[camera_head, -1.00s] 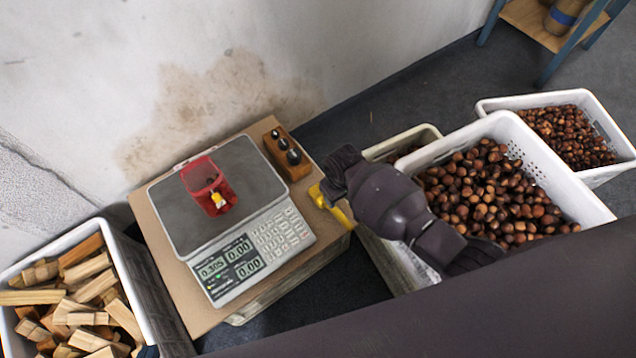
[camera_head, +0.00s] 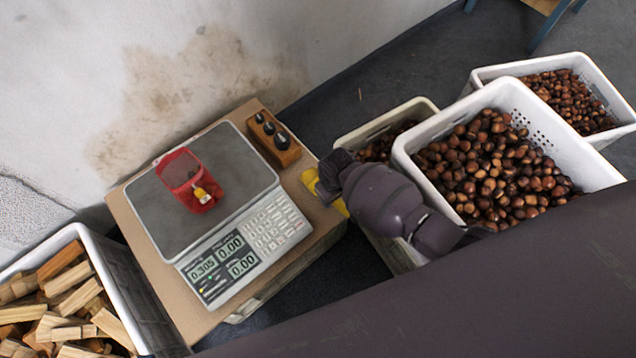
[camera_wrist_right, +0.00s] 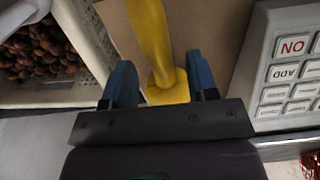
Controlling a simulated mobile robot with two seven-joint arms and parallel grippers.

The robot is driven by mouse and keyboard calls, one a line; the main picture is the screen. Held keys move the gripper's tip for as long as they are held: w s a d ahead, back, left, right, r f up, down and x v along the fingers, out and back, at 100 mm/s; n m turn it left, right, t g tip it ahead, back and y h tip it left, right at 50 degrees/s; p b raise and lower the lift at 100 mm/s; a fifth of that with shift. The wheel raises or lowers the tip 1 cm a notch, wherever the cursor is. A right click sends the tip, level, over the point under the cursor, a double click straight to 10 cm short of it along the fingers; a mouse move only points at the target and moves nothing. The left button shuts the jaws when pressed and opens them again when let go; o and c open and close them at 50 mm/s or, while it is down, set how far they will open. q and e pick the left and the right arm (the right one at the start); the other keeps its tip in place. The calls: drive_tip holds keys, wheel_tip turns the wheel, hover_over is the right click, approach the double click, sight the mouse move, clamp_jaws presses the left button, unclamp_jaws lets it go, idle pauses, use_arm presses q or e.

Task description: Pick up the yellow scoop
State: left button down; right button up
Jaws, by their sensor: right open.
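The yellow scoop (camera_head: 311,182) lies at the right edge of the brown board beside the scale, partly hidden under my right gripper (camera_head: 328,178) in the head view. In the right wrist view the yellow scoop (camera_wrist_right: 153,40) runs down between the two blue fingers of my right gripper (camera_wrist_right: 160,80), with its thicker end near the gripper's base. The right gripper is open, with a finger on each side of the scoop and visible gaps. My left gripper is not in view.
The scale (camera_head: 240,215) carries a red mesh bag (camera_head: 188,180). A wooden block with dark weights (camera_head: 274,138) stands behind the scoop. White crates of chestnuts (camera_head: 408,150) stand on the right. A crate of wood pieces (camera_head: 115,275) stands at the lower left.

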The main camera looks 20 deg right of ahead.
drive_tip(key=shift+s+f+b, duration=0.15)
drive_tip(key=shift+s+f, duration=0.05)
drive_tip(key=shift+f, duration=0.4)
drive_tip(key=shift+s+f+b, duration=0.15)
drive_tip(key=shift+f, duration=0.45)
drive_tip(key=shift+w+f, duration=0.2)
drive_tip(key=shift+f, duration=0.15)
drive_tip(key=shift+w+r, duration=0.1)
drive_tip(key=shift+r, duration=0.1)
clamp_jaws()
